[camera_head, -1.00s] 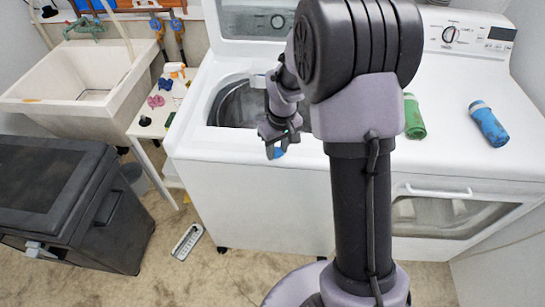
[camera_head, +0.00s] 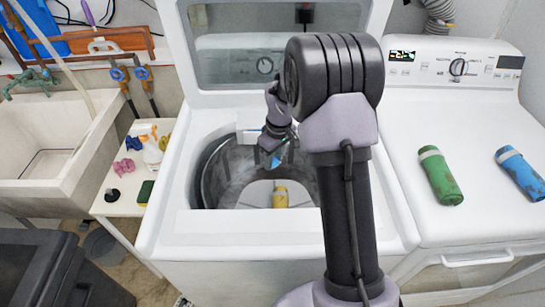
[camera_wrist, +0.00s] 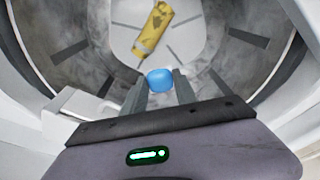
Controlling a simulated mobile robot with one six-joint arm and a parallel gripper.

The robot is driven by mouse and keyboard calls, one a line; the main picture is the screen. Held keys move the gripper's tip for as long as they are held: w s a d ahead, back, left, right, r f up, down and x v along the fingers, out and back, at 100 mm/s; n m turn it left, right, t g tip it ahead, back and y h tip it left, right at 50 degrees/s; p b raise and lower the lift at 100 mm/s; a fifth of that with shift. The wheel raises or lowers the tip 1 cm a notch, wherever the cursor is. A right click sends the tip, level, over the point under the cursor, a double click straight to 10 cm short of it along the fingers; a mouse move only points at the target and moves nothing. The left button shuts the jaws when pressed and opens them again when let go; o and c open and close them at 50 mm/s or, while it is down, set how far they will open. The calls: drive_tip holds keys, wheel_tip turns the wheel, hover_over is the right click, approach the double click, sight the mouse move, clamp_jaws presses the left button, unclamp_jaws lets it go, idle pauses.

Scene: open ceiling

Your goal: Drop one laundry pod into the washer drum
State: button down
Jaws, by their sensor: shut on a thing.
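A blue laundry pod (camera_wrist: 159,80) is between the two fingertips of my gripper (camera_wrist: 158,88) in the wrist view. My gripper is shut on it. In the head view my gripper (camera_head: 274,153) is above the open washer drum, and a bit of blue shows beside the fingers. The washer drum (camera_head: 225,180) is grey metal, with its lid up, and its inside also shows in the wrist view (camera_wrist: 85,75). A yellow bottle-like object (camera_head: 280,197) is inside the drum; it shows beyond the pod in the wrist view (camera_wrist: 153,28). The pod is apart from the drum floor.
The washer's white rim (camera_head: 250,222) surrounds the opening, and the raised lid (camera_head: 232,65) stands behind my gripper. A small table (camera_head: 125,195) with several items and a sink (camera_head: 50,150) are at left.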

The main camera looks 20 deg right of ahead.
wheel_tip(320, 180, down, 4)
drive_tip(key=shift+r+b, duration=0.15)
drive_tip(key=shift+b, duration=0.85)
drive_tip(key=c, duration=0.9)
unclamp_jaws()
drive_tip(key=r+p, duration=0.2)
drive_tip(key=r, duration=0.3)
drive_tip(key=s+r+p, duration=0.1)
drive_tip(key=r+p, duration=0.1)
drive_tip(key=r, duration=0.4)
drive_tip(key=r+p, duration=0.2)
drive_tip(key=r, duration=0.4)
drive_tip(key=shift+s+d+r, duration=0.15)
drive_tip(key=shift+s+d, duration=0.25)
drive_tip(key=shift+a+r, duration=0.1)
drive_tip(key=s+a+r+m+t+b, duration=0.1)
drive_tip(key=s+a+r+m+t, duration=0.3)
drive_tip(key=s+a+r, duration=0.85)
drive_tip(key=s+a+m, duration=0.1)
drive_tip(key=s, duration=0.3)
drive_tip(key=s+a+f+m+y, duration=0.1)
drive_tip(key=s+m, duration=0.1)
drive_tip(key=s, duration=0.3)
drive_tip(key=s+a+f+m+b, duration=0.1)
drive_tip(key=s, duration=0.3)
drive_tip(key=shift+s+f+m+t, duration=0.25)
drive_tip(key=shift+m+t, duration=0.05)
drive_tip(key=shift+m, duration=0.1)
